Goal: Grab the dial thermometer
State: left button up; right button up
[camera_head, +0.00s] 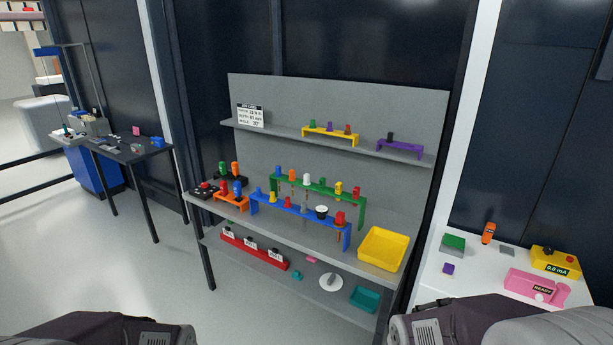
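A small round piece with a white face and dark rim (321,210) stands in the blue rack (290,219) on the bench's middle level, near the rack's right end. It looks like the dial thermometer, but its markings are too small to read. A red-topped piece (340,218) stands close on its right and a grey one (304,205) on its left. Its lower part is hidden by the rack. Dark links of both my arms show at the bottom edge, well in front of the bench. Neither gripper is in view.
A green rack (318,187) with several coloured pieces stands just behind the blue rack. A yellow bin (382,249) is at the right. A shelf (370,147) runs above. A white table (436,283) with instruments is at right. Floor is open at left.

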aim_at(321, 211)
jog(key=i+u, duration=0.15)
jog(key=i, duration=0.5)
jog(key=i+l+u, duration=0.1)
jog(key=i, duration=0.5)
jog(key=i+l+u, duration=0.15)
jog(key=i, duration=0.5)
jog(key=l+u, duration=0.1)
